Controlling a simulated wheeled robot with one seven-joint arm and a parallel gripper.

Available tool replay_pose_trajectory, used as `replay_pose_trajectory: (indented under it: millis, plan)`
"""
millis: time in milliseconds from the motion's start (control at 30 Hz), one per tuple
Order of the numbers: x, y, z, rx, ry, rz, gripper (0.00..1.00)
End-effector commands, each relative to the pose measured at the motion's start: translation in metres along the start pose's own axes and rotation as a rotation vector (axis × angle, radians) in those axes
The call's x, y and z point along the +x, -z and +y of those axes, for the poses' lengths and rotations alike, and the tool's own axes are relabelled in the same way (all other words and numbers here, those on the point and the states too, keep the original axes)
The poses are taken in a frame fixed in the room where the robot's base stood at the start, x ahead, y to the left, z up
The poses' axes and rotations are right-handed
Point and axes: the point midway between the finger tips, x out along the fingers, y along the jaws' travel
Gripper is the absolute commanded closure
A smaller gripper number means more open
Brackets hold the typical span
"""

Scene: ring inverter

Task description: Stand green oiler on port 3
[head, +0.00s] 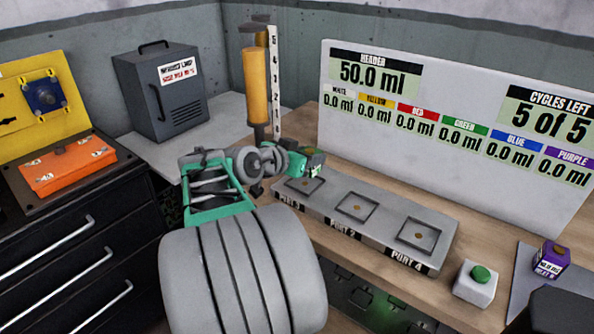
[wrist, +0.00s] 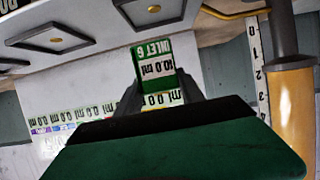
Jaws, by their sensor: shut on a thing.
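The green oiler (head: 315,161) is a small green block. In the wrist view the green oiler (wrist: 156,68) shows a white label reading 10.0 ml, upside down. My gripper (head: 301,161) is shut on it; the fingers (wrist: 158,95) grip its two sides. The oiler is at the leftmost port (head: 303,188) of the grey port block, whose label looks like PORT 3 but is partly hidden. In the head view it overlaps the far side of that port's square recess. I cannot tell whether it touches the block.
The block's middle port (head: 355,206) and right port (head: 419,236) are empty. A yellow cylinder with a scale (head: 256,88) stands behind my gripper. A display board (head: 450,160) stands behind the block. A green button box (head: 476,283) and a purple oiler (head: 551,258) are at the right.

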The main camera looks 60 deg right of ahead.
Motion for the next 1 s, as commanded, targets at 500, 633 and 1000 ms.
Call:
replay_pose_trajectory:
  millis: [500,633,1000]
  plan:
    - [0.024,-0.04,-0.008,-0.001,0.005,0.002,0.99]
    - [0.025,-0.043,-0.007,0.0,0.003,0.002,0.99]
    - [0.026,-0.043,-0.006,0.0,0.001,0.001,0.33]
